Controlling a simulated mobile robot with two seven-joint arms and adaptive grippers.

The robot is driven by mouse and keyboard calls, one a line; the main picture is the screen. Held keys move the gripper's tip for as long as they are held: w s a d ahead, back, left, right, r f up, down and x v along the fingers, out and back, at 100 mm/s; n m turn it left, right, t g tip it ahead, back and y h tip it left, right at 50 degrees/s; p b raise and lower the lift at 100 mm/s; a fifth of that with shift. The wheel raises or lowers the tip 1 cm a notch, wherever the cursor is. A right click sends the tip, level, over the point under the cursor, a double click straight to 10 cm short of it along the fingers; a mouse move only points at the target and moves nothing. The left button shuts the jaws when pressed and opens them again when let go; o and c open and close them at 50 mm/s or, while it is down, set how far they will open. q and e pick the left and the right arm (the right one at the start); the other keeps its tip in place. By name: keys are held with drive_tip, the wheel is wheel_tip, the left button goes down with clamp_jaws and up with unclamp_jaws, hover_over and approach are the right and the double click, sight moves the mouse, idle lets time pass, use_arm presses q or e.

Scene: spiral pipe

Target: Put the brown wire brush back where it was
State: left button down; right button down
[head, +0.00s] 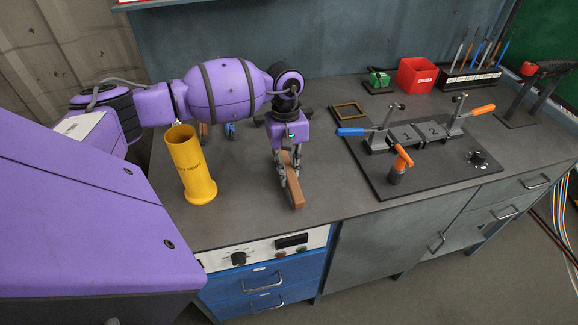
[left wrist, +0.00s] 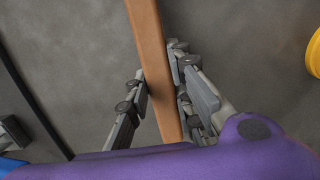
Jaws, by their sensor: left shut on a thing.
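The brown wire brush (head: 296,198) shows in the head view as a long brown bar near the front of the bench. My left gripper (head: 290,178) points down and is shut on it, one finger on each side. In the left wrist view the brown bar (left wrist: 150,55) runs from the top edge down between the fingers (left wrist: 158,88). Its bristles are not visible, and I cannot tell whether it touches the bench top. My right gripper is not in view.
A yellow tube (head: 190,165) stands left of the gripper. A black plate (head: 430,180) with clamps and orange and blue handles lies to the right. A small brass frame (head: 348,111), a red bin (head: 416,75) and a tool rack (head: 470,80) are behind.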

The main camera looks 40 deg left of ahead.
sight(287, 163)
use_arm(q)
drive_tip(key=shift+f, duration=0.2)
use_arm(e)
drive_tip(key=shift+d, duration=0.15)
use_arm(q)
drive_tip(key=c, duration=1.6)
unclamp_jaws()
drive_tip(key=shift+o, duration=0.3)
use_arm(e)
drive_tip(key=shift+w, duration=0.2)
use_arm(q)
drive_tip(key=shift+r, duration=0.1)
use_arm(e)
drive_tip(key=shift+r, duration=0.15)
use_arm(q)
wheel_tip(287, 163, up, 2)
drive_tip(key=shift+w+r+p, duration=0.1)
drive_tip(key=shift+p, duration=0.3)
wheel_tip(287, 163, up, 11)
drive_tip(key=w+a+b, duration=0.1)
drive_tip(key=b, duration=0.1)
drive_tip(key=shift+a, duration=0.2)
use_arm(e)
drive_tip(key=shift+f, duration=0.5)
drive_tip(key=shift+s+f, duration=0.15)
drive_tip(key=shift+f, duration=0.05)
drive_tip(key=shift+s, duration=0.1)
